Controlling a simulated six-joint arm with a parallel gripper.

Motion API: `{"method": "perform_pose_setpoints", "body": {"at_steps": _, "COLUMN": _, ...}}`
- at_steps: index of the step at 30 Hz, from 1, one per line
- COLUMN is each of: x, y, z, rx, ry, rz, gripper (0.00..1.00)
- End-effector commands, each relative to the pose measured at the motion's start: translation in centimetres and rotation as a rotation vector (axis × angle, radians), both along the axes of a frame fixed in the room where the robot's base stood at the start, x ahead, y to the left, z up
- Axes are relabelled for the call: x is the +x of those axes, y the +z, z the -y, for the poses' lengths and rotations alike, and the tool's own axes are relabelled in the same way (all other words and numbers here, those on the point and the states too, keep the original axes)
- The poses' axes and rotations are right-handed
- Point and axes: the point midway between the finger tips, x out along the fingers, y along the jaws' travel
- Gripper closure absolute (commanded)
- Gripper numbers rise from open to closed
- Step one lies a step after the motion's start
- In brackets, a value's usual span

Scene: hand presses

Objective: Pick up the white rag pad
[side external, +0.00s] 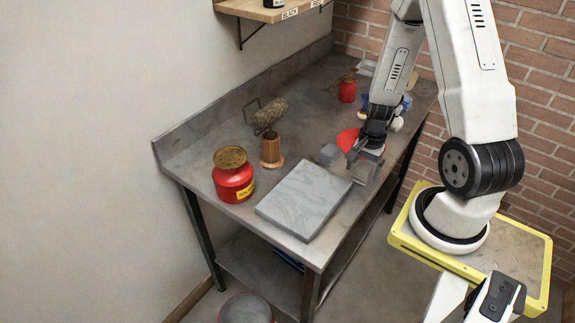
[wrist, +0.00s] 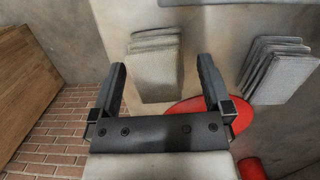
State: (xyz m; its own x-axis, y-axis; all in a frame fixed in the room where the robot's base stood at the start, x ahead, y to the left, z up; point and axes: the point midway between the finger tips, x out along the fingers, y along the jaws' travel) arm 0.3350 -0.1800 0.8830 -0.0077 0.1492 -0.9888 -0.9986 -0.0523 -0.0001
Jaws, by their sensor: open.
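The white rag pad (wrist: 156,72), a folded stack of pale cloth, lies on the metal bench. In the wrist view it sits ahead of and between my fingers. In the side view the pad (side external: 364,172) shows partly below my gripper (side external: 364,155). My gripper (wrist: 162,70) is open, with one finger toward each side of the pad and nothing held. I cannot tell how far the fingertips are above it. A similar greyer pad (wrist: 280,72) lies to the right in the wrist view, and left of my gripper in the side view (side external: 330,154).
A red disc (wrist: 208,112) lies between the two pads, close to my right-hand finger. A grey stone slab (side external: 303,199) lies nearby. A red can (side external: 233,178) and a copper-coloured cup (side external: 271,152) stand farther left. The bench's right edge is close to the pad.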

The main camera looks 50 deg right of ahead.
Motion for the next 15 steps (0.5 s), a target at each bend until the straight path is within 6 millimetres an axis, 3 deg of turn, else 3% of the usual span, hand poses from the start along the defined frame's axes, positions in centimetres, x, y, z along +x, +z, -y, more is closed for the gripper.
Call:
{"method": "perform_pose_setpoints", "body": {"at_steps": 13, "x": 0.00, "y": 0.01, "z": 0.00, "rx": 0.000, "ry": 0.000, "rz": 0.000, "gripper": 0.00}}
{"method": "perform_pose_setpoints", "body": {"at_steps": 14, "x": 0.00, "y": 0.01, "z": 0.00, "rx": 0.000, "ry": 0.000, "rz": 0.000, "gripper": 0.06}}
{"method": "perform_pose_setpoints", "body": {"at_steps": 15, "x": 0.00, "y": 0.01, "z": 0.00, "rx": 0.000, "ry": 0.000, "rz": 0.000, "gripper": 0.19}}
